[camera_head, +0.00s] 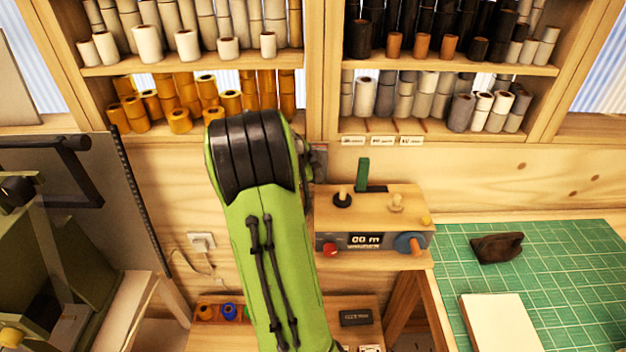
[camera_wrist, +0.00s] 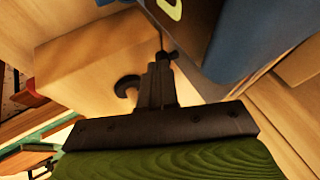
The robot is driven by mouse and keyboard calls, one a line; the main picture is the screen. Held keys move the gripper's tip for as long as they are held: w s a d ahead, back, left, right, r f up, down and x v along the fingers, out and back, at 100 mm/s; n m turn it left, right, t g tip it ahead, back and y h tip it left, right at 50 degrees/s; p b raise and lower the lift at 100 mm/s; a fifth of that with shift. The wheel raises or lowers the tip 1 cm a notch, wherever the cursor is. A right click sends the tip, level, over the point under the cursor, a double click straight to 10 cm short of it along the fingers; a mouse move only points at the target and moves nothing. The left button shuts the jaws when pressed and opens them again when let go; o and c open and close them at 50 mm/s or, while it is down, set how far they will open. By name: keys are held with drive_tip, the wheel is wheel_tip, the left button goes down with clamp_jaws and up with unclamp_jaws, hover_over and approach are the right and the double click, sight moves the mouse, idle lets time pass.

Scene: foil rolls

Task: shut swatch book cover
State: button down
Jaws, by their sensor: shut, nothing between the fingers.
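I cannot clearly make out a swatch book or its cover. A flat cream block (camera_head: 502,324) lies on the green gridded mat (camera_head: 575,260) at the lower right of the head view, cut off by the frame edge. It may be the book, but I cannot tell. My gripper (camera_wrist: 163,58) shows in the wrist view with its dark fingers together and nothing held. It is close to a wooden surface (camera_wrist: 95,65) and a blue-grey surface (camera_wrist: 255,35). In the head view my green arm hides the gripper.
A wooden meter box (camera_head: 375,220) with knobs stands right of my arm. A dark iron-like object (camera_head: 497,247) sits on the mat. Shelves of foil rolls (camera_head: 232,103) line the back. A small low bench (camera_head: 355,318) is beside my arm. Dark green machinery (camera_head: 75,265) stands left.

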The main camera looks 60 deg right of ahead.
drive_tip(key=shift+s+d+f+n+t+b, duration=0.2)
drive_tip(key=shift+d+n+t+b, duration=0.1)
drive_tip(key=shift+d+n, duration=0.2)
drive_tip(key=shift+a+r, duration=0.1)
drive_tip(key=shift+w, duration=0.1)
drive_tip(key=shift+w, duration=0.1)
